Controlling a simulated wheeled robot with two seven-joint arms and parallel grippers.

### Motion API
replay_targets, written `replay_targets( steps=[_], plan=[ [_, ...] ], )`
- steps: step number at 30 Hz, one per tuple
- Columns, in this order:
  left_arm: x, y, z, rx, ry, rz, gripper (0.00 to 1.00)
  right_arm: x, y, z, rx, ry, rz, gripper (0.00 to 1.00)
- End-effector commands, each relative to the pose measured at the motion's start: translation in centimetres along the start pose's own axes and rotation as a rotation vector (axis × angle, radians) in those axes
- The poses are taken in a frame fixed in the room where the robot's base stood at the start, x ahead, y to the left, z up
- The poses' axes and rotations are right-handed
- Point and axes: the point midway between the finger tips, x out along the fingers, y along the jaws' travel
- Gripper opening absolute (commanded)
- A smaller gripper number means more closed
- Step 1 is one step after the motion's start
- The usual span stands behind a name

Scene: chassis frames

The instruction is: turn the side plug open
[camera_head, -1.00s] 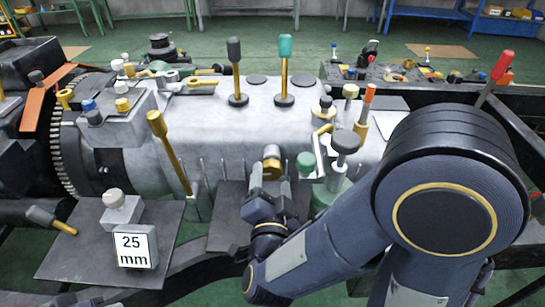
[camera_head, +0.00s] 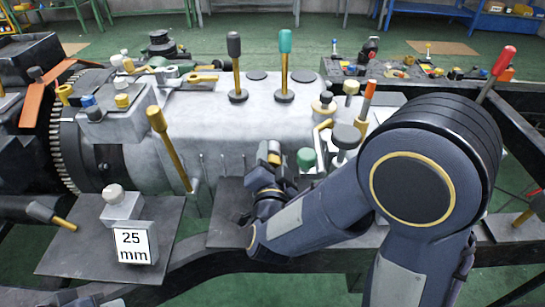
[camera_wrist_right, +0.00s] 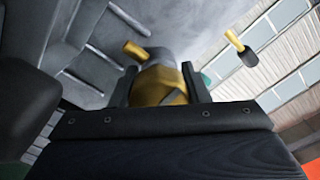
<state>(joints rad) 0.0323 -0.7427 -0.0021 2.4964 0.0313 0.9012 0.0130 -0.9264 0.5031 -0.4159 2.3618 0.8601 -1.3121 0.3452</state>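The side plug is a brass-coloured fitting on the side of the grey metal housing (camera_head: 215,135). In the head view a small brass part of the plug (camera_head: 275,159) shows at the tip of my right gripper (camera_head: 271,157). In the right wrist view the rounded brass plug (camera_wrist_right: 158,84) sits between the two dark fingers of the right gripper (camera_wrist_right: 160,88), which look closed on its sides. A short brass stub (camera_wrist_right: 135,51) projects beside it. The far side of the plug is hidden. My left gripper is not in view.
Green knob (camera_head: 306,158) and grey knob (camera_head: 346,136) stand close right of the gripper. A brass lever (camera_head: 168,150) rises to its left. A block marked 25 mm (camera_head: 132,245) stands on a dark plate (camera_head: 75,262). Upright black (camera_head: 234,65) and teal (camera_head: 284,65) levers stand behind.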

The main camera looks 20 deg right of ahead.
Motion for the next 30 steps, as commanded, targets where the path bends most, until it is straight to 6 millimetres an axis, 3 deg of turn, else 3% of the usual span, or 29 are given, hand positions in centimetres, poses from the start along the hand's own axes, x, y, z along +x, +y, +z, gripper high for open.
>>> replay_targets(
  steps=[3, 14, 30],
  plan=[
    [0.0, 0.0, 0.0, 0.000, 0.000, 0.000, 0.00, 0.0, 0.0, 0.0, 0.000, 0.000, 0.000, 0.19],
    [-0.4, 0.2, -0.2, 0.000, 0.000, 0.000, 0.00, 0.0, -0.1, -0.1, -0.069, 0.000, 0.001, 0.19],
    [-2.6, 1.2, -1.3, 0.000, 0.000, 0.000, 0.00, 0.0, -0.2, -0.1, -0.522, -0.002, 0.002, 0.19]
  ],
)
